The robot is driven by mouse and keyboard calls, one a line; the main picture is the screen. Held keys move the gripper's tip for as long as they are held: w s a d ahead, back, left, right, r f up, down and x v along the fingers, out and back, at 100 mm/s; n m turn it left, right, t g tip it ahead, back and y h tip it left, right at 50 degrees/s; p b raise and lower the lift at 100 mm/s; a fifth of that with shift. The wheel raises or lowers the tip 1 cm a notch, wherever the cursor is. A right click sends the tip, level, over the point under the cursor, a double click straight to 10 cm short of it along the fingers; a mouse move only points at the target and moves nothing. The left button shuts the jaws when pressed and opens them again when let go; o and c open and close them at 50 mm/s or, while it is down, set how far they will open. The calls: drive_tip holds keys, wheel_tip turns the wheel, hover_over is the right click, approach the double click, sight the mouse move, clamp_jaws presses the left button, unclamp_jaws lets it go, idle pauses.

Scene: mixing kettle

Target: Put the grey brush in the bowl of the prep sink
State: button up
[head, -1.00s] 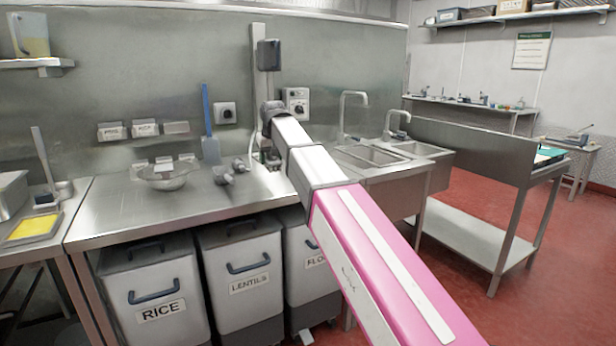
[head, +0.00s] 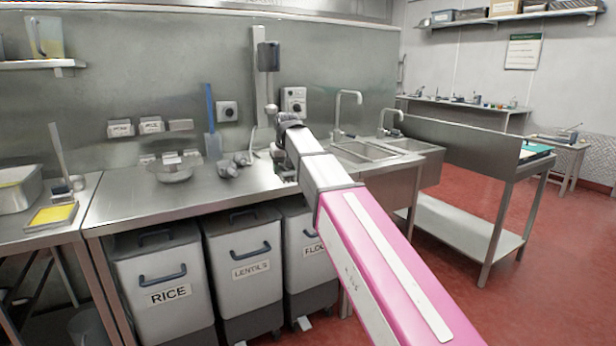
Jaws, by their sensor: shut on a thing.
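My gripper (head: 284,174) is at the far end of my arm, over the right part of the steel counter and left of the sinks. It is small and partly hidden behind my arm. It is shut on a dark grey thing, which I take to be the grey brush, though its shape is mostly hidden. A sink basin (head: 366,152) with a tall tap is set at the counter's right end. A second basin (head: 412,147) with its own tap stands just right of it. I cannot tell by a label which is the prep sink. Both bowls' floors are mostly hidden.
The steel counter (head: 125,198) holds a metal bowl (head: 174,175) and small grey items (head: 228,169). A blue-handled paddle (head: 209,120) stands against the wall. Bins (head: 168,285) stand below. A steel partition (head: 455,145) rises right of the sinks. Red floor is free at the right.

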drive_tip(key=s+d+f+m, duration=0.1)
drive_tip(key=s+d+f, duration=0.3)
drive_tip(key=d, duration=0.5)
drive_tip(key=s+d+f+m, duration=0.1)
drive_tip(key=s+d+f, duration=0.4)
drive_tip(key=d, duration=0.4)
drive_tip(key=s+d+f+m+h, duration=0.1)
drive_tip(key=s+d+f, duration=0.3)
drive_tip(key=d, duration=0.5)
drive_tip(key=shift+s+d+f+m, duration=0.25)
drive_tip(key=shift+f+m, duration=0.25)
drive_tip(key=shift+f, duration=0.35)
drive_tip(key=shift+a, duration=0.1)
